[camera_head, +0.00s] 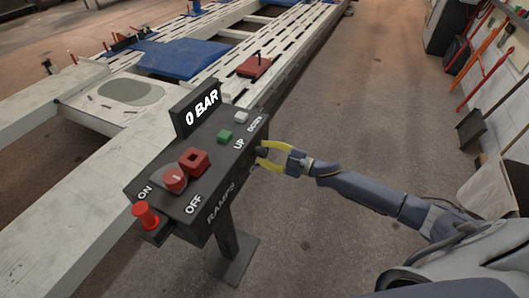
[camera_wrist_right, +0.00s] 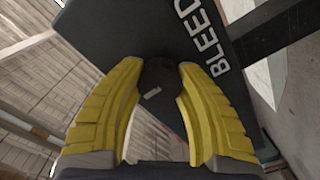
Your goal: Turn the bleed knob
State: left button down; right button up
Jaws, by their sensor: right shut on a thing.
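The bleed knob (camera_wrist_right: 158,80) is a dark round knob on the side of the dark control box, beside the white word BLEED. In the right wrist view my right gripper (camera_wrist_right: 157,72) has its yellow fingers on either side of the knob, shut on it. In the head view my right gripper (camera_head: 262,156) is at the right side of the control box (camera_head: 215,167), below the DOWN label. The knob is mostly hidden there by the fingers. My left gripper is not in view.
The box carries a red rotary switch (camera_head: 175,177), a red mushroom button (camera_head: 146,215), a green button (camera_head: 225,136), a white button (camera_head: 241,117) and a display (camera_head: 198,108) reading 0 BAR. It stands on a post beside a pale ramp frame (camera_head: 100,190). Floor at right is clear.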

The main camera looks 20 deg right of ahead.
jog(key=shift+m, duration=0.4)
jog(key=o, duration=1.3)
jog(key=v, duration=1.2)
